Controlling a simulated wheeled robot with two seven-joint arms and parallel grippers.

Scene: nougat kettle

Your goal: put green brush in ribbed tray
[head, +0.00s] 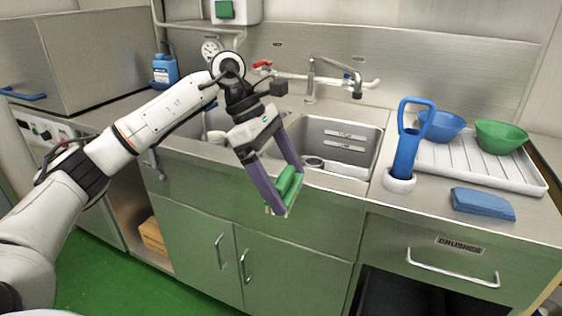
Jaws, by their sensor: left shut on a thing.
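My left gripper (281,207) is shut on the green brush (288,184), which sits between its two long purple fingers. It holds the brush in the air in front of the sink's front edge. Part of the brush is hidden by the fingers. The white ribbed tray (465,172) lies on the counter to the right of the sink, well apart from the gripper. A blue bowl (442,126) and a green bowl (501,136) stand on its back part. My right gripper is not in view.
A blue-handled tool (407,150) stands upright in a white holder (398,183) between sink and tray. A blue block (483,204) lies in front of the tray. The sink (335,145) has a faucet (335,72) behind it. The tray's front and middle are bare.

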